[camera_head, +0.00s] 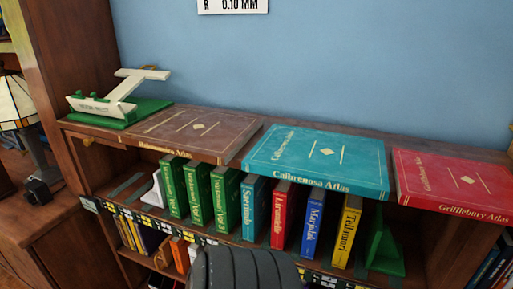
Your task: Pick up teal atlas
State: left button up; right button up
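The teal atlas (318,160), lettered "Calbrenosa Atlas" on its spine, lies flat on top of the low wood bookcase (400,148). Its spine faces me at the front edge of the top. A brown atlas (195,130) lies flat to its left and a red atlas (452,184) lies flat to its right, with a narrow gap on each side. No gripper fingers show. A dark ribbed part of mine (245,268) rises at the bottom middle, in front of the shelf and below the teal atlas.
A lamp (22,120) stands at far left. A blue wall (350,60) closes the back.

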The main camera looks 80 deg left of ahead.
aim_at(355, 165)
jog(key=u, duration=2.15)
